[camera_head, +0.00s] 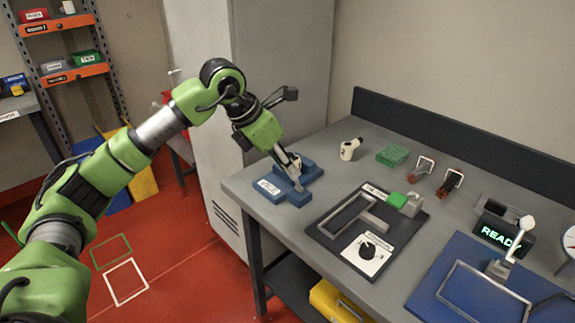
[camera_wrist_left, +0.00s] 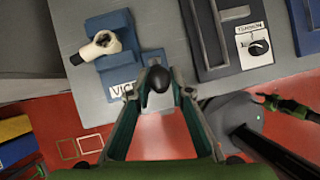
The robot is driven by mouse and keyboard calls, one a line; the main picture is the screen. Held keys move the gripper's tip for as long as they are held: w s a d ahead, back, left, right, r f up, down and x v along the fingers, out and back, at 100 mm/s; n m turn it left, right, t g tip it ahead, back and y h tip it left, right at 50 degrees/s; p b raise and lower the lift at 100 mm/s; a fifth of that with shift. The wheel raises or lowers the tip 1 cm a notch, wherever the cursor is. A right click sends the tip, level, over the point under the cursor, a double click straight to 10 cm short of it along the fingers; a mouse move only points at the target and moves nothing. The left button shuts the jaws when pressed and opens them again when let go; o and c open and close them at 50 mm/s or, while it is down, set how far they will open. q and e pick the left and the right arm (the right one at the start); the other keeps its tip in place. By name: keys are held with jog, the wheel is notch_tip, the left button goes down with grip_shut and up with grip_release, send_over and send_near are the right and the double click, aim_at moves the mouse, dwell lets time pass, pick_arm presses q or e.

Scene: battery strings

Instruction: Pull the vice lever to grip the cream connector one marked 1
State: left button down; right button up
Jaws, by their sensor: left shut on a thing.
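The blue vice (camera_head: 292,193) stands at the left end of the grey bench. It also shows in the left wrist view (camera_wrist_left: 117,72), with a label partly covered by my finger. A cream connector (camera_wrist_left: 96,47) sits in the vice in that view; no number can be read on it. The black knob of the vice lever (camera_wrist_left: 157,79) is between the fingertips of my left gripper (camera_wrist_left: 158,84). My left gripper (camera_head: 290,166) is shut on this knob, beside the vice. My right gripper (camera_wrist_left: 268,99) shows small at the right of the left wrist view; its jaws are unclear.
Another cream connector (camera_head: 349,149) stands on the bench (camera_head: 315,220) behind the vice, near a green block (camera_head: 392,155). A dark fixture board (camera_head: 325,226) lies right of the vice, and a blue board (camera_head: 430,290) with a READY display (camera_head: 497,236) beyond it.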

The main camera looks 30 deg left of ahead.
pick_arm(q)
jog(key=shift+s+d+f, duration=0.1)
jog(key=shift+d+f, duration=0.05)
jog(key=shift+f, duration=0.05)
dwell(1.1)
jog(key=c, duration=2)
grip_release()
jog(key=shift+o, duration=1.1)
jog(key=shift+r, duration=0.1)
jog(key=v, duration=1.1)
jog(key=shift+r, duration=0.4)
